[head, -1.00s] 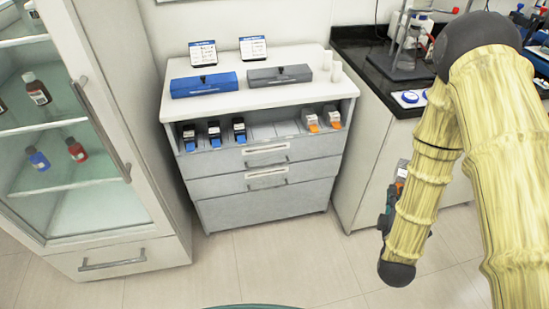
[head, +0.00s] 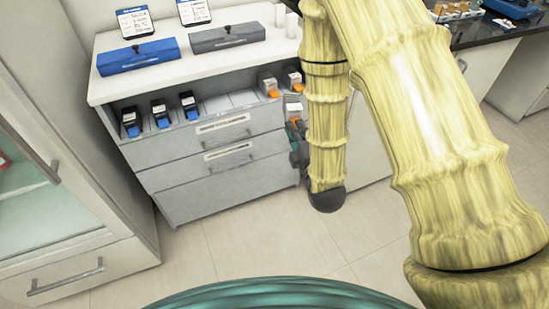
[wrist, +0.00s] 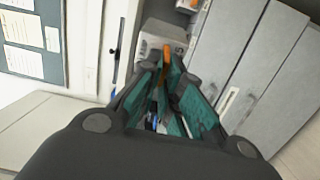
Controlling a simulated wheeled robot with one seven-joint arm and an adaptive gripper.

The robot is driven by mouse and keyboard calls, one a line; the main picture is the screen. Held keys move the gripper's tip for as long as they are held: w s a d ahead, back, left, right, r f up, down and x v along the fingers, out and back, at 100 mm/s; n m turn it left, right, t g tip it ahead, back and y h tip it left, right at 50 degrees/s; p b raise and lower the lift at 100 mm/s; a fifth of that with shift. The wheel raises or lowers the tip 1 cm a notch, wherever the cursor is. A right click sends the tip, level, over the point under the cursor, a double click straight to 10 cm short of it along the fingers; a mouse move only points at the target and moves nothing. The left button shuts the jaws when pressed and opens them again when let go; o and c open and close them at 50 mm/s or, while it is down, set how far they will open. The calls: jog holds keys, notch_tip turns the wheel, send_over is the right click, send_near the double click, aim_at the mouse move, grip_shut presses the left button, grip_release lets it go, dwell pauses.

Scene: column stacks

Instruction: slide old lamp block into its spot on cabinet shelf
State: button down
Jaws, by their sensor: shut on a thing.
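A pale grey block with an orange tab (head: 294,111), which I take to be the old lamp block, is held in my gripper (head: 298,136). It is just outside the cabinet's right front side. In the wrist view the block (wrist: 158,36) shows beyond the fingers, its orange tab between the fingertips (wrist: 165,62). My arm hides part of the gripper in the head view. The cabinet shelf (head: 214,105) has several divided slots. Several blue-tabbed blocks (head: 160,115) stand at its left and two orange-tabbed blocks (head: 268,84) at its right. Empty slots lie between.
A blue case (head: 138,57), a grey case (head: 228,38) and two sign cards (head: 135,21) stand on the cabinet top. Closed drawers (head: 215,165) are below the shelf. A glass-door cabinet (head: 55,170) stands at the left. Floor (head: 265,240) in front is clear.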

jog(key=s+a+f+n+g+y+b, duration=0.1)
jog(key=a+f+n+y+b, duration=0.2)
jog(key=a+b, duration=0.3)
jog(key=f+y+b, duration=0.1)
jog(key=b, duration=0.4)
jog(key=shift+s+a+f+b, duration=0.2)
jog(key=shift+s+f+b, duration=0.05)
jog(key=shift+s+b, duration=0.15)
jog(key=d+x, duration=0.1)
jog(key=x, duration=1.7)
jog(key=shift+w+d+f+p, duration=0.25)
jog(key=shift+w+f+p, duration=0.2)
jog(key=shift+w+f, duration=0.15)
dwell(0.9)
dwell(0.4)
jog(key=c, duration=1.5)
grip_release()
jog(key=shift+f, duration=0.1)
